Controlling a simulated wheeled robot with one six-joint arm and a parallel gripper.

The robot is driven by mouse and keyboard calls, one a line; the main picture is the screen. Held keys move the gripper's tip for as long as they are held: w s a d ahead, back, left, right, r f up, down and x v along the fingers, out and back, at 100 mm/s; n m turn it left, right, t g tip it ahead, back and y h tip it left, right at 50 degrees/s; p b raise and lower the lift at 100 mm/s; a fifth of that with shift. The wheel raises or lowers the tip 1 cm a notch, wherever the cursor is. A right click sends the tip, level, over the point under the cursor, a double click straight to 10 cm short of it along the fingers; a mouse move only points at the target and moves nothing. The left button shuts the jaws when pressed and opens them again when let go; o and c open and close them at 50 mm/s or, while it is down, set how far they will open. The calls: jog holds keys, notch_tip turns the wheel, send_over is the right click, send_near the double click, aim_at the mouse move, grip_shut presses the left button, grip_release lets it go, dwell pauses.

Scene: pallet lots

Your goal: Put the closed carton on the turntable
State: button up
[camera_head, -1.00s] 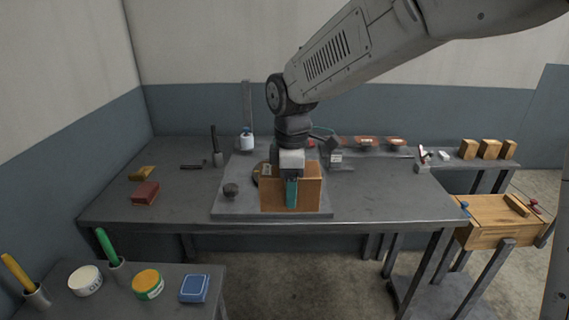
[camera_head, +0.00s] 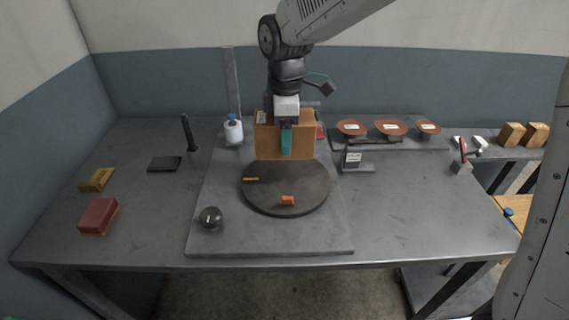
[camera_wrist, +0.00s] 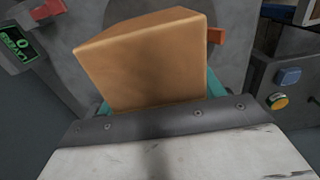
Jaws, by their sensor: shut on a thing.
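The closed carton (camera_head: 268,140) is a brown box held upright in my gripper (camera_head: 286,143), whose teal fingers are shut on it. In the wrist view the carton (camera_wrist: 150,62) fills the upper middle, between the teal fingertips. The turntable (camera_head: 312,199) is a dark round disc on a grey base plate. In the head view the carton shows just behind and above the disc's far edge; I cannot tell the exact gap below it. A small orange block (camera_head: 288,200) and a yellow marker strip (camera_head: 250,179) are on the disc.
A dark knob (camera_head: 210,217) sits at the plate's front left. A white bottle (camera_head: 233,131) and a grey post (camera_head: 231,90) stand behind left. A small stand (camera_head: 353,158) and reddish dishes (camera_head: 390,127) are right. The table's right front is clear.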

notch_tip(320, 180, down, 9)
dwell(0.4)
jog(key=shift+f, duration=0.1)
jog(key=o, duration=1.3)
